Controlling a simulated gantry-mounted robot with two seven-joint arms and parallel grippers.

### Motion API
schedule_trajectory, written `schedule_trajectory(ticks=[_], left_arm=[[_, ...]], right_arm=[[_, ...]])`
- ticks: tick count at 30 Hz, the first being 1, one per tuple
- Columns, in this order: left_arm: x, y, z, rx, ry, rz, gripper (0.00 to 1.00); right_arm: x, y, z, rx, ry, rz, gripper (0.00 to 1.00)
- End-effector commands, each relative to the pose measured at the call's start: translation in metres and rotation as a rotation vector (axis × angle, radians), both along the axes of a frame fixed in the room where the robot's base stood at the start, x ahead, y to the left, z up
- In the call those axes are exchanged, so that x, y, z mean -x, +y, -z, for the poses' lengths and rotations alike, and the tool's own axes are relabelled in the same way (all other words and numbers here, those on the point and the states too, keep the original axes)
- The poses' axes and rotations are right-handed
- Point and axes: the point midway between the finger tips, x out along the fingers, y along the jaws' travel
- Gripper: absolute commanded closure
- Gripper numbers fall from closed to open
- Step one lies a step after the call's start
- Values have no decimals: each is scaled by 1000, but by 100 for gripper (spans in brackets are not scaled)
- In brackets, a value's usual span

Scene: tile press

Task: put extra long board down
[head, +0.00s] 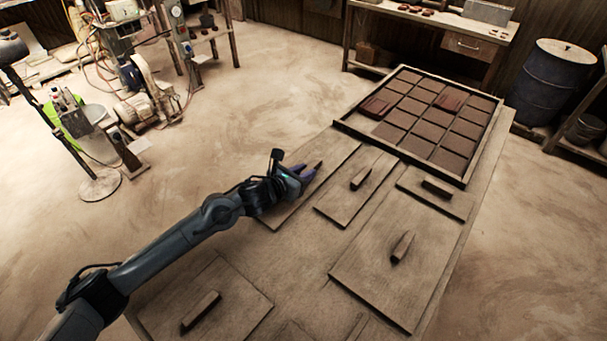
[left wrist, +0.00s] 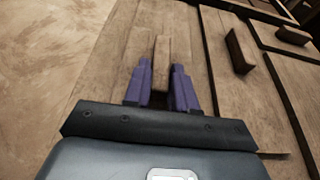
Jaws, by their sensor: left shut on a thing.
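My left gripper (head: 304,171) is over a long, narrow wooden board (head: 337,152) at the left edge of the table. In the left wrist view its purple fingertips (left wrist: 164,85) are shut on the board's upright handle block (left wrist: 162,52). The board (left wrist: 120,55) lies flat, level with its neighbours; I cannot tell whether it touches the table top. The arm hides part of it in the head view. My right gripper is not in view.
Other handled boards lie on the table (head: 490,150): a medium one (head: 340,200), a short one (head: 455,205), a large one (head: 400,285) and one at the near left (head: 235,290). A framed tile tray (head: 462,181) stands at the far end.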

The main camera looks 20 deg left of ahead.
Motion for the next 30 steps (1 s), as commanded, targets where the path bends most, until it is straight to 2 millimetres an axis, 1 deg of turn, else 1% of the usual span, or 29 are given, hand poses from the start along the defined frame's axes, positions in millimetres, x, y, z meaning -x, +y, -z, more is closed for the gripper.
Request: schedule_trajectory(ticks=[6, 11, 12, 16, 17, 25, 28, 30], left_arm=[[-1, 0, -3, 3, -4, 0, 100], [-1, 0, 2, 1, -4, 0, 100], [0, 0, 3, 0, -1, 0, 72], [0, 0, 2, 0, -1, 0, 52], [0, 0, 2, 0, -1, 0, 49], [0, 0, 2, 0, -1, 0, 49], [0, 0, -3, 1, -1, 0, 49], [5, 3, -3, -1, 0, -1, 49]], right_arm=[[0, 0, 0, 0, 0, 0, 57], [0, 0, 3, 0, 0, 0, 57], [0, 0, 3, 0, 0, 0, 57], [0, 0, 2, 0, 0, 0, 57], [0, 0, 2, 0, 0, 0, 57], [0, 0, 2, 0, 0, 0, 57], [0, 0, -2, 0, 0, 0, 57], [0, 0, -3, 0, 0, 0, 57]])
